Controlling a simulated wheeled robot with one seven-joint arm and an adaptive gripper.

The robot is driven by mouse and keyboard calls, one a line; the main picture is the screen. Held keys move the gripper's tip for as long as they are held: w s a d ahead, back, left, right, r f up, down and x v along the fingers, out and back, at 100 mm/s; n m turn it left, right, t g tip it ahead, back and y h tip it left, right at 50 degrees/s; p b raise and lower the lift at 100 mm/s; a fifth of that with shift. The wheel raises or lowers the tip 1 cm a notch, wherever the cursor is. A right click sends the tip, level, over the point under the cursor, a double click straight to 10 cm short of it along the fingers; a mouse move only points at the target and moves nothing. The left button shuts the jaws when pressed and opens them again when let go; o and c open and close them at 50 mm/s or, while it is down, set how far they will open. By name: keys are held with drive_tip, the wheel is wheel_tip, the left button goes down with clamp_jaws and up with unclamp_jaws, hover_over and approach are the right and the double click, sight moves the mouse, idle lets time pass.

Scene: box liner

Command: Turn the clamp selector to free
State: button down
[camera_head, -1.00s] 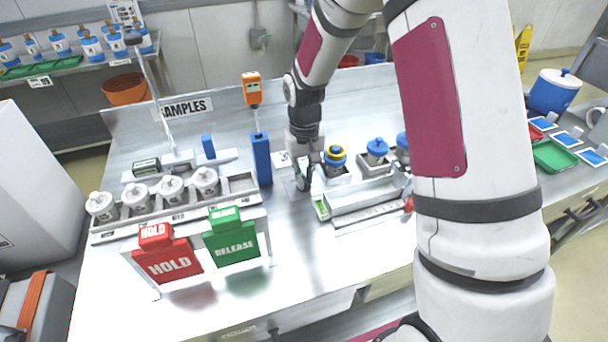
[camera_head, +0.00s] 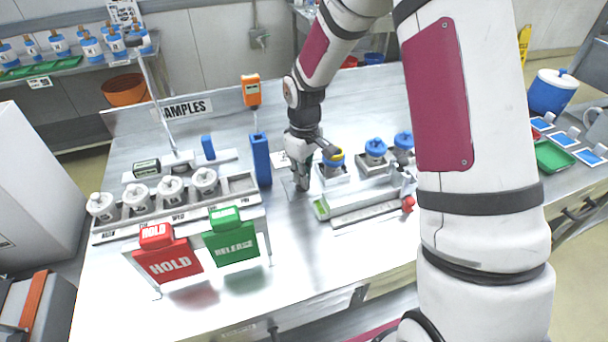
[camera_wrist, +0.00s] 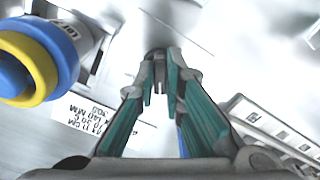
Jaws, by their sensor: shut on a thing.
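My gripper (camera_head: 302,184) points down at the bench, left of a blue-and-yellow-capped jar (camera_head: 335,160). In the wrist view the fingers of my gripper (camera_wrist: 160,75) are closed around a small grey piece (camera_wrist: 157,56), which looks like the clamp selector. The fingers hide most of it, and its setting cannot be read. The blue-and-yellow cap also shows large at the left of the wrist view (camera_wrist: 42,62). A red HOLD sign (camera_head: 168,262) and a green RELEASE sign (camera_head: 234,246) stand at the front left.
A rack (camera_head: 240,186) with several white-lidded pots stands at the left. A blue upright holder (camera_head: 261,160) is just left of my gripper. A metal fixture (camera_head: 362,212) with blue-capped jars lies to its right. The front middle of the bench is clear.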

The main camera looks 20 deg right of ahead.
idle(0.3)
drive_tip(key=c, duration=1.7)
unclamp_jaws()
drive_tip(key=shift+r, duration=0.15)
wheel_tip(320, 180, up, 12)
drive_tip(key=shift+f, duration=0.1)
drive_tip(key=s+r+m+t, duration=0.3)
drive_tip(key=s+r, duration=1)
drive_tip(key=s+m, duration=0.1)
drive_tip(key=s, duration=0.3)
drive_tip(key=s+r+m+t, duration=0.1)
drive_tip(key=s, duration=0.4)
drive_tip(key=s+m+t, duration=0.1)
drive_tip(key=s, duration=0.3)
drive_tip(key=shift+s+r, duration=0.3)
